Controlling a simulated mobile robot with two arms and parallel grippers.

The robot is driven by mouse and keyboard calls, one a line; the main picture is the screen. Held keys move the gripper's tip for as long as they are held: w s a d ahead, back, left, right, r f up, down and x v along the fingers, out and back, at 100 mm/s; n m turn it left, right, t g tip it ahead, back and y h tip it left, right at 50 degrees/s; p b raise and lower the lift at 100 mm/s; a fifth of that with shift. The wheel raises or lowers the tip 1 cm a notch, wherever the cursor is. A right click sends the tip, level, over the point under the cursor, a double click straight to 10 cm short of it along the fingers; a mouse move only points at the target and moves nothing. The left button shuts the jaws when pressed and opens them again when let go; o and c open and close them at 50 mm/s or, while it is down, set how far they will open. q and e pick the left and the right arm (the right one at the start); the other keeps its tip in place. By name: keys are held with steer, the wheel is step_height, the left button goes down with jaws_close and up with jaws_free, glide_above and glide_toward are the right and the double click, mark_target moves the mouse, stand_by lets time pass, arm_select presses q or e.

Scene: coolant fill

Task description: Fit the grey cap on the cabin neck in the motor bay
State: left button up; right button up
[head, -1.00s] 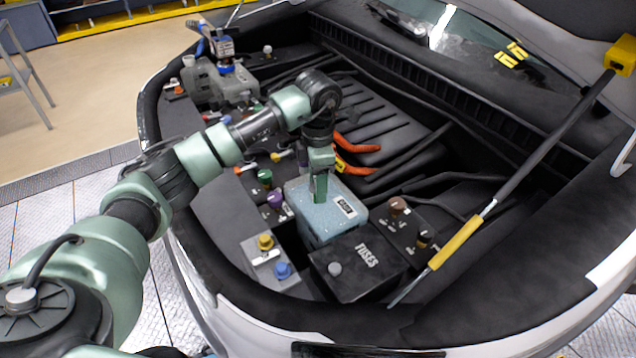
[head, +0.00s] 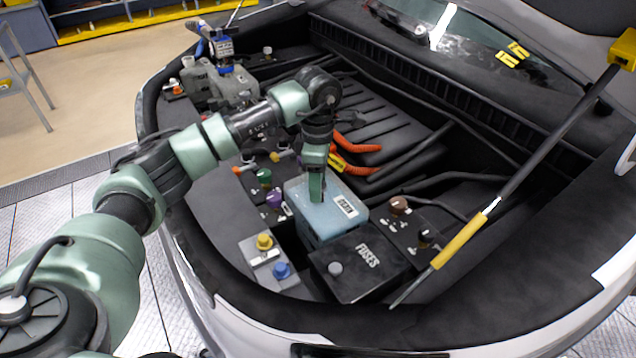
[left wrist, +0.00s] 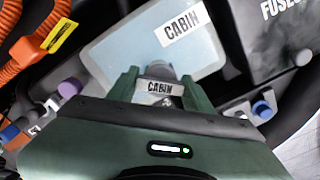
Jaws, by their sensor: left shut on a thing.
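The cabin tank (head: 335,232) is a pale blue box with a white CABIN label, in the middle of the motor bay; it also fills the upper middle of the left wrist view (left wrist: 125,48). My left gripper (head: 317,198) points down at the tank's top, on its near left side. In the left wrist view its fingers (left wrist: 160,77) are shut on a grey cap (left wrist: 160,70), with a small CABIN tag (left wrist: 160,88) just below it. The neck is hidden, so I cannot tell whether the cap touches it. My right gripper is not in view.
The black FUSES box (head: 360,262) with a grey knob stands right next to the tank. Yellow (head: 265,241) and blue (head: 283,270) caps sit in front. Orange cables (head: 350,146) lie behind. A prop rod (head: 458,240) rises at the right.

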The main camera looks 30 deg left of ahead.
arm_select(q)
steer(key=shift+f+m, duration=0.1)
steer(key=shift+m, duration=0.7)
steer(key=shift+a, duration=0.1)
steer(key=o, duration=1.2)
steer(key=shift+c, duration=0.2)
